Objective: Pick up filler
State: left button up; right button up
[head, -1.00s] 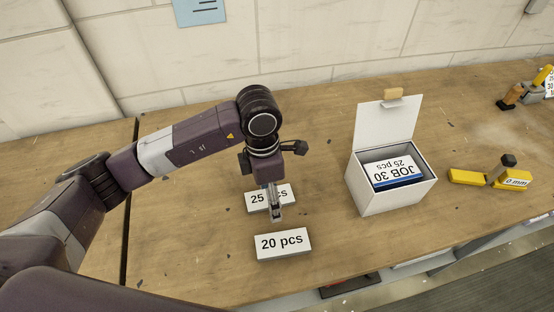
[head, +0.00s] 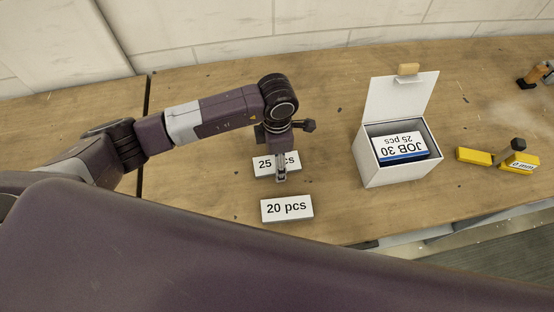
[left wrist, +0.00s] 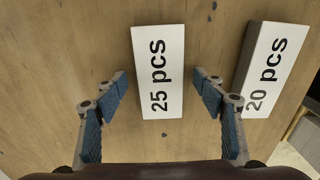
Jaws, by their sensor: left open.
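Two flat white blocks lie on the wooden table. One is labelled "25 pcs" (head: 262,165) and the other, nearer the front edge, "20 pcs" (head: 287,208). My left gripper (head: 281,176) points down in front of the "25 pcs" block and hides part of its label. In the left wrist view the open fingers (left wrist: 162,88) stand on either side of the "25 pcs" block (left wrist: 158,72), apart from it. The "20 pcs" block (left wrist: 268,68) lies to the right, outside the fingers. My right gripper is not in view.
An open white box (head: 398,172) to the right holds a pack marked "JOB 30 25 pcs" (head: 402,146). Yellow pieces, one marked "0 mm" (head: 521,164), lie further right. Bare table separates the blocks from the box.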

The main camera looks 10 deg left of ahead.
pick_arm(q)
jog(key=shift+c, duration=0.8)
jog(key=c, duration=0.9)
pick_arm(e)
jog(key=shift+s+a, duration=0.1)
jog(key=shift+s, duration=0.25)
pick_arm(q)
jog(key=shift+c, duration=0.2)
jog(key=shift+r, duration=0.55)
notch_tip(320, 180, up, 19)
jog(key=b, duration=0.5)
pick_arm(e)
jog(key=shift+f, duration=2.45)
